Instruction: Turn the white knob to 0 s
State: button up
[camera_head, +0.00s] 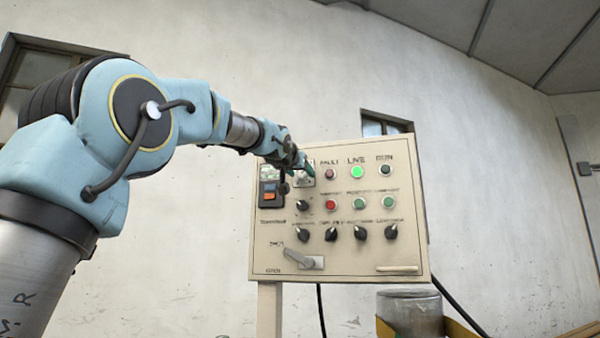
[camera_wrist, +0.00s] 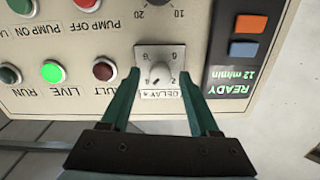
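The white knob (camera_wrist: 159,73) sits on a small pale plate (camera_wrist: 176,52) marked "DELAY s" on the control panel. In the wrist view the panel appears upside down. Small numerals ring the knob; I cannot tell for sure which one it points to. My gripper (camera_wrist: 159,76) has its two green fingers apart, one on each side of the knob, with visible gaps to it. In the head view my gripper (camera_head: 298,161) is at the panel's upper left, partly covering the plate and knob.
The control panel (camera_head: 345,250) carries lamps, buttons and several black knobs below the gripper. A display with orange and blue blocks (camera_head: 268,188) is just left of the plate. A lever (camera_head: 303,259) sits lower left. A metal drum (camera_head: 410,315) stands below right.

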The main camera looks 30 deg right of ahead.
grip_shut()
